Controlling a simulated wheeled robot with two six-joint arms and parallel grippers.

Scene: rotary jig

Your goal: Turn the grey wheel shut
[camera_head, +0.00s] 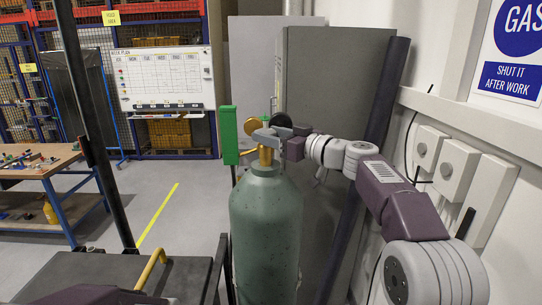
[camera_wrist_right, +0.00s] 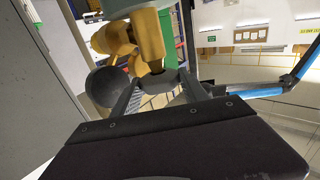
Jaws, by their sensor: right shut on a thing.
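A green gas cylinder (camera_head: 265,225) stands upright in the middle of the head view, with a brass valve (camera_head: 265,157) on top. My right gripper (camera_head: 268,136) reaches in from the right at the valve's top. It is shut on the grey wheel, which is mostly hidden by the fingers in the head view. In the right wrist view, the grey wheel (camera_wrist_right: 168,80) shows between the fingertips, close to the brass valve body (camera_wrist_right: 148,38). A round gauge (camera_wrist_right: 105,86) sits beside it. My left gripper is not in view.
A green upright piece (camera_head: 229,135) stands just left of the valve. Grey panels (camera_head: 335,90) are behind the cylinder. White wall boxes (camera_head: 455,165) flank my right arm.

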